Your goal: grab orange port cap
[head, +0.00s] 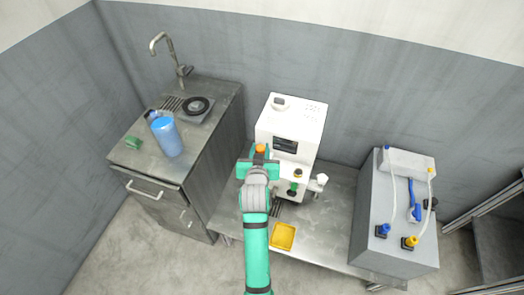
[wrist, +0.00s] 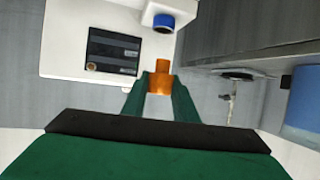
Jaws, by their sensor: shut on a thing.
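The orange port cap (wrist: 160,84) sits between the two green fingers of my gripper (wrist: 160,98) in the wrist view. My gripper is shut on it. In the head view the orange cap (head: 260,148) shows at the tip of my gripper (head: 259,157), at the left side of the white machine (head: 291,120). The white machine also fills the upper left of the wrist view (wrist: 65,35), with its dark screen and a blue-ringed port (wrist: 163,21) above the cap. Whether the cap touches the machine I cannot tell.
A low metal table (head: 335,225) bears the machine and a yellow tray (head: 283,236). A grey cabinet (head: 368,205) with tubes and blue and yellow fittings stands right.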

